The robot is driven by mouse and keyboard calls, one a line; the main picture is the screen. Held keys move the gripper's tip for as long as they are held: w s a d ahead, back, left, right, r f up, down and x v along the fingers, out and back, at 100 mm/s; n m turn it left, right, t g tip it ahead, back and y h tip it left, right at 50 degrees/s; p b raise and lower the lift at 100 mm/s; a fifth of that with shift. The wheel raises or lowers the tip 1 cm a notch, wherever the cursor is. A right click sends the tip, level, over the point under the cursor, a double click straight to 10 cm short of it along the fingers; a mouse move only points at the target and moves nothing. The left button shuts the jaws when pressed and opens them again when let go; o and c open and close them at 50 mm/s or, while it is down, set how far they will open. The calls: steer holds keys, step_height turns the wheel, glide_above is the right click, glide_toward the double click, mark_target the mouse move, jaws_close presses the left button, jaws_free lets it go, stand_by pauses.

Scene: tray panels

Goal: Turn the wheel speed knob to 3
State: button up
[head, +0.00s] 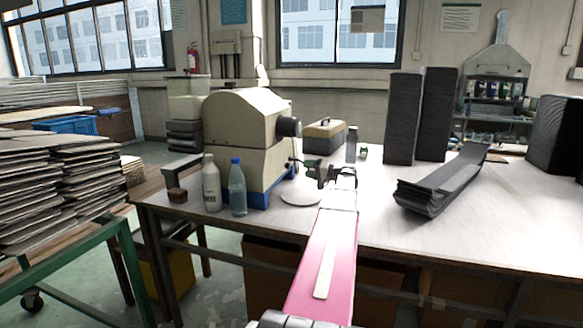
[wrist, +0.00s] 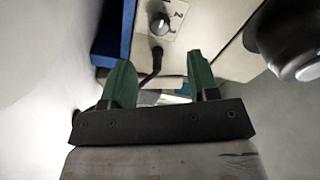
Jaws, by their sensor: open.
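A beige machine (head: 240,128) on a blue base stands on the table in the head view. In the head view my gripper (head: 310,171) is right of the machine.
A bent black cable or lever (wrist: 151,67) shows between my fingers. A white bottle (head: 211,184) and a blue-capped bottle (head: 237,188) stand before the machine, with a white disc (head: 300,192) to their right. Dark stacked trays (head: 440,188) lie farther right.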

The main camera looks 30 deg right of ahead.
mark_target(287, 166)
steer(key=x, duration=0.8)
steer(key=shift+w+a, duration=0.2)
steer(key=shift+w, duration=0.05)
steer(key=c, duration=0.9)
